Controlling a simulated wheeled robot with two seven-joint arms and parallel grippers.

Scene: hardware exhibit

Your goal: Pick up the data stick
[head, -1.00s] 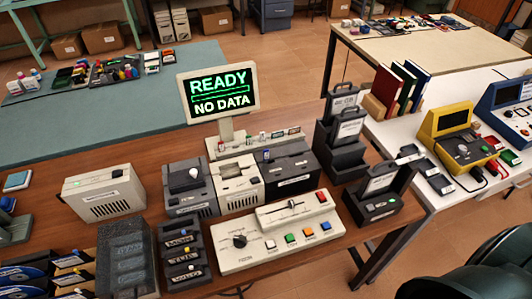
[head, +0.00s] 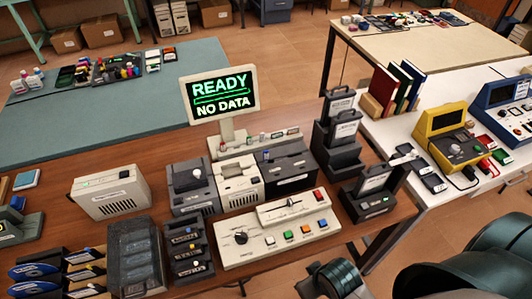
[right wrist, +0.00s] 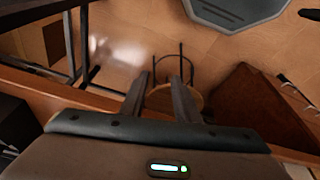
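I cannot tell for sure which object is the data stick. Small upright sticks stand on the pale rack (head: 249,144) behind the dark machines, one with a red part (head: 222,146) and one bluish (head: 262,136); they are too small to make out. A screen (head: 221,94) above the rack reads "READY NO DATA". In the right wrist view my right gripper (right wrist: 160,78) has its two fingers apart, with nothing between them but the distant floor and a stool. Dark parts of my right arm show at the bottom right of the head view. My left gripper is not in view.
A pale control panel (head: 265,250) with coloured buttons stands at the front of the brown table. Dark boxes (head: 372,195) stand to its right, grey and pale machines (head: 240,180) behind it. A white table (head: 455,205) with yellow and blue devices is at the right.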

